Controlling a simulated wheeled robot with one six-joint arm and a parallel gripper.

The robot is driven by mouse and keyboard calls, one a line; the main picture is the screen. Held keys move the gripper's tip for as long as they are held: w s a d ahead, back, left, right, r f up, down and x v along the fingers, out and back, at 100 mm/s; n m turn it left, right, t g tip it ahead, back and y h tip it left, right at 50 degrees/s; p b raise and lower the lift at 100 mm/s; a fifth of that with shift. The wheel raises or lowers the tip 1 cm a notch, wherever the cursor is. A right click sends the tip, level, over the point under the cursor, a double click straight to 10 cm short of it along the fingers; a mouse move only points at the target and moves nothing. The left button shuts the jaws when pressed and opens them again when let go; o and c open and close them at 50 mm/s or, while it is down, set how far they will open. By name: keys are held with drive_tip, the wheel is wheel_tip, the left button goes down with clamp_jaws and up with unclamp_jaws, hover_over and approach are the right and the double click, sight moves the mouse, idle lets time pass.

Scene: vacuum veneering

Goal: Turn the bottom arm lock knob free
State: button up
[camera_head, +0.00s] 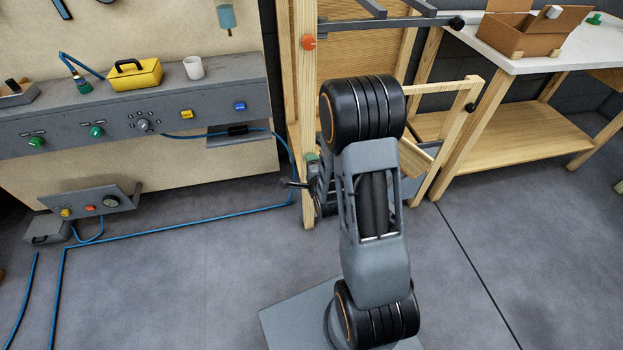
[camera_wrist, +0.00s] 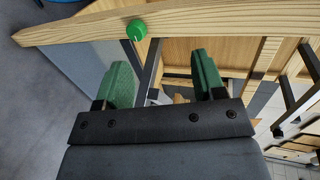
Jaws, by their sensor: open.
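A round green knob (camera_wrist: 136,29) sits on a pale wooden post (camera_wrist: 210,22) in the wrist view. It appears to be the lower arm's lock knob. My gripper (camera_wrist: 162,72) is open, with its two green-padded fingers apart and nothing between them. The knob lies beyond the fingertips, nearer the left finger, and apart from them. In the head view, my arm hides much of the lower frame, and my gripper is largely hidden at the wooden post (camera_head: 308,110). An orange knob (camera_head: 308,42) sits higher on that post, beside an upper grey arm (camera_head: 380,21).
A grey control panel (camera_head: 70,137) with several knobs and buttons stands left of the post. A blue hose (camera_head: 180,222) runs along the floor. A white-topped table (camera_head: 515,65) with a cardboard box (camera_head: 530,35) stands right. Open floor (camera_head: 180,275) lies in front.

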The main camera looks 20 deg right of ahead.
drive_tip(key=s+d+f+m+t+h+b, duration=0.1)
drive_tip(key=s+d+f+m+t+b, duration=0.15)
drive_tip(key=f+m+b, duration=0.55)
drive_tip(key=w+d+f+n+p, duration=0.1)
drive_tip(key=w, duration=1.1)
drive_tip(key=shift+w+d+f+t+p, duration=0.3)
drive_tip(key=shift+d+f+t+p, duration=0.05)
drive_tip(key=shift+d+t, duration=0.1)
drive_tip(key=shift+c, duration=0.4)
drive_tip(key=c, duration=0.8)
drive_tip(key=shift+n, duration=0.3)
drive_tip(key=shift+c, duration=0.2)
